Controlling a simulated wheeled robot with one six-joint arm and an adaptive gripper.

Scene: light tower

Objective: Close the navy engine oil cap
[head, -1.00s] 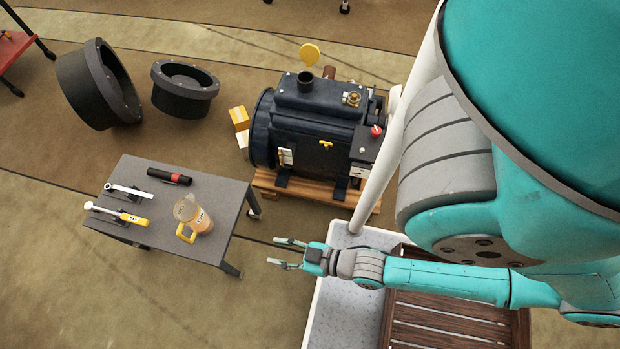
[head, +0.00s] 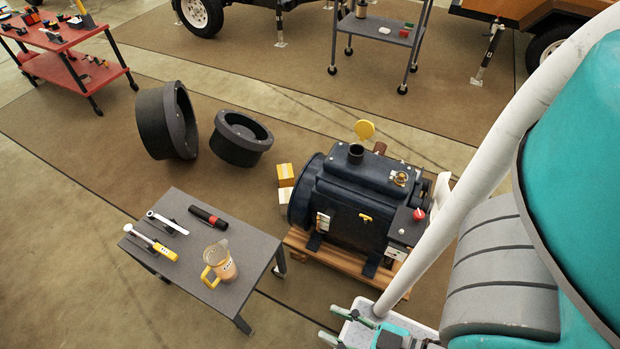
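The navy engine (head: 345,200) sits on a wooden pallet (head: 330,257) right of centre in the head view. On its top is a dark open filler neck (head: 356,153). A round yellow cap (head: 364,130) stands raised behind the neck, tilted up and apart from the opening. My gripper (head: 333,325) is at the bottom edge, in front of and below the engine in the picture. Its two fingers are spread, with nothing seen between them. Part of my arm is cut off by the lower frame edge.
Open floor lies left of the table.

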